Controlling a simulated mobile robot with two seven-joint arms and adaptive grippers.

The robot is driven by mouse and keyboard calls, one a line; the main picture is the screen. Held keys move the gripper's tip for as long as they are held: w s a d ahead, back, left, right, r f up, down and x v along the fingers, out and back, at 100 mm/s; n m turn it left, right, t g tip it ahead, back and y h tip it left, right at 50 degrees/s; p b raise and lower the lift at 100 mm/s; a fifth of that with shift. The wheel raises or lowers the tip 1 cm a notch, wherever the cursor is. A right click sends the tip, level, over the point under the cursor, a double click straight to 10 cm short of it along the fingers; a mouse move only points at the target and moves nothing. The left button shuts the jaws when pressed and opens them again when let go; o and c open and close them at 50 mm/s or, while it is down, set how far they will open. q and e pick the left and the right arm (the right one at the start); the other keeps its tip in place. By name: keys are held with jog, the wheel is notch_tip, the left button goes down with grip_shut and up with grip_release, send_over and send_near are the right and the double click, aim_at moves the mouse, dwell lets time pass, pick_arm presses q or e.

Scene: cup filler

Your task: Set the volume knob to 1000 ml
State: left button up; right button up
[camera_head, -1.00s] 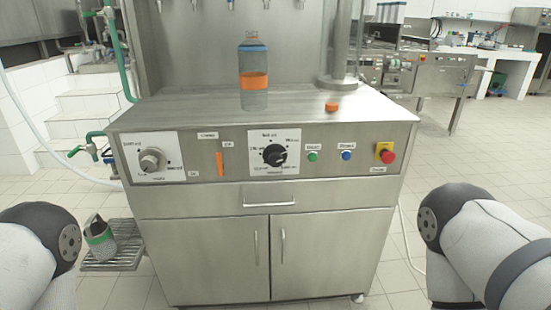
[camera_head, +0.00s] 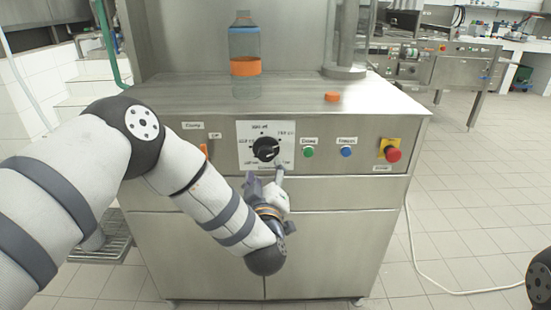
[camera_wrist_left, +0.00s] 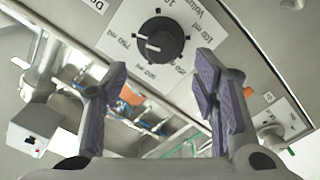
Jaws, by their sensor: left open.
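The volume knob (camera_head: 266,149) is a black round dial on a white scale plate on the front panel of the steel machine. It also shows in the left wrist view (camera_wrist_left: 160,40), with a light pointer mark; I cannot tell its exact setting. My left gripper (camera_head: 266,178) is open and empty, just below and in front of the knob. In the left wrist view its purple-padded fingers (camera_wrist_left: 162,72) stand apart, with the knob beyond and between them, apparently untouched. My right gripper is out of view.
A green button (camera_head: 308,152), a blue button (camera_head: 346,152) and a red emergency stop (camera_head: 393,154) lie right of the knob. My left arm covers the panel's left part.

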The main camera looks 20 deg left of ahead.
aim_at(267, 157)
pick_arm(q)
jog(key=x, duration=0.4)
jog(key=b+x, duration=0.1)
jog(key=x, duration=0.2)
jog(key=shift+f, duration=0.35)
jog(key=shift+w+a+r, duration=0.1)
jog(key=shift+w+r, duration=0.05)
jog(key=shift+w, duration=0.2)
jog(key=c, duration=1.2)
